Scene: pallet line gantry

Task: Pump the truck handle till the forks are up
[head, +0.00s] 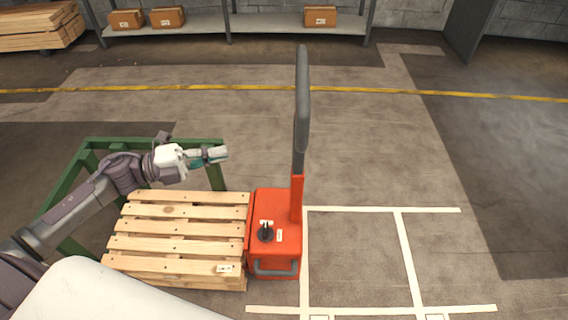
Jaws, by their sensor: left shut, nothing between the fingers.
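The red pallet truck (275,235) stands at the right end of a wooden pallet (178,240). Its handle (302,110) is dark grey at the top and rises upright from a red post. The forks are hidden under the pallet, so their height cannot be read. My left gripper (222,153) is shut and empty. In the picture it is to the left of the handle, apart from it, above the pallet's far edge. My right gripper is not in view.
A green frame (150,142) stands around the far and left sides of the pallet. White floor lines (405,250) mark empty bays at right. A shelf (270,24) with brown boxes and stacked planks (38,28) are at the back. The floor right of the truck is clear.

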